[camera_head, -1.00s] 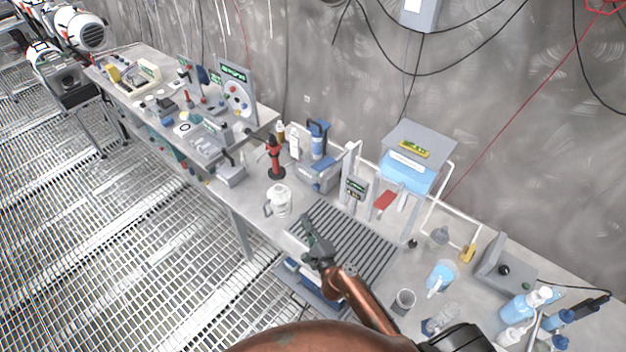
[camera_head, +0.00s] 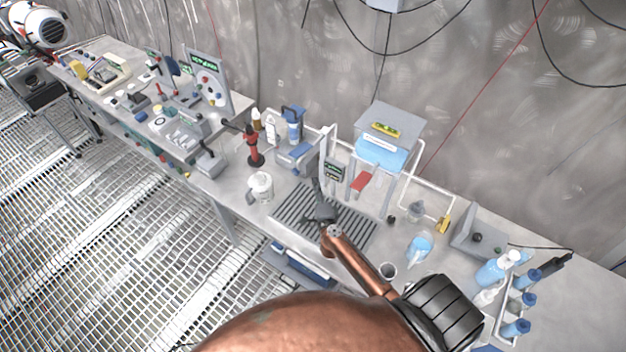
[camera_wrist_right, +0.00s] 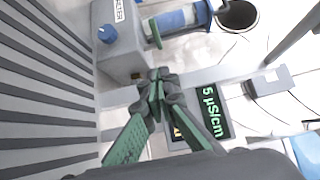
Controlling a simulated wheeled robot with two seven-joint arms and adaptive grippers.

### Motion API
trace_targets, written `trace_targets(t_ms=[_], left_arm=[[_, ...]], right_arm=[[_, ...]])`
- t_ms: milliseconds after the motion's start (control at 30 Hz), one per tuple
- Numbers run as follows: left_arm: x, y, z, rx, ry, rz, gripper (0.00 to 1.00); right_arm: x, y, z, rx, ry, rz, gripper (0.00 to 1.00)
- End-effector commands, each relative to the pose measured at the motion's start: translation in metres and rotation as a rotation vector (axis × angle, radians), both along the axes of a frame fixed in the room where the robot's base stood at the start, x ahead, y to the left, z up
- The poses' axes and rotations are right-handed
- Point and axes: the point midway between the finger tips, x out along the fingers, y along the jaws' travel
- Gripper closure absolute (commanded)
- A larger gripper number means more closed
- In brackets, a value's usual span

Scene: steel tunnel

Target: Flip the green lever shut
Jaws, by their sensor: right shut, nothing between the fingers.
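In the right wrist view, a slim green lever (camera_wrist_right: 155,33) sits at the end of a blue-and-clear cylinder (camera_wrist_right: 185,19), beside a grey box (camera_wrist_right: 119,42). It is too small to make out in the head view. My right gripper (camera_wrist_right: 157,82) is shut and empty, with its green-padded fingers together. Its tips are below the lever in the picture, near the box's corner, and appear apart from the lever. In the head view, my right gripper (camera_head: 319,194) is over the back part of the slatted drain rack. My left gripper is not in view.
A meter with a green display (camera_head: 334,170) stands close to my right gripper; its display also shows in the wrist view (camera_wrist_right: 214,112). A white jug (camera_head: 261,187) stands left of the slatted rack (camera_head: 290,208). A blue tank (camera_head: 381,153) with a red tab (camera_head: 361,182) is to the right.

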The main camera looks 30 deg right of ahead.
Motion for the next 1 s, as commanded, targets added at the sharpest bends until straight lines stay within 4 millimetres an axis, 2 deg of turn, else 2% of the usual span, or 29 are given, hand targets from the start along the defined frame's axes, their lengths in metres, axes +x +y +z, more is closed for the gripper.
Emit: trace_targets(t_ms=[367, 500, 700, 1000], left_arm=[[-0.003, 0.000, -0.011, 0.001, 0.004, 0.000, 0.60], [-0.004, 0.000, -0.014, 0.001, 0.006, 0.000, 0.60], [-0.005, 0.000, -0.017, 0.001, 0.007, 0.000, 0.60], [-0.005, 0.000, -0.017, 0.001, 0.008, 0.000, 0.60]], right_arm=[[0.072, -0.030, 0.000, -0.002, -0.001, 0.000, 1.00], [0.093, -0.022, 0.000, 0.001, -0.001, 0.001, 1.00], [0.108, -0.016, 0.000, 0.000, -0.001, 0.001, 1.00], [0.110, -0.015, 0.001, 0.000, -0.001, 0.000, 1.00]])
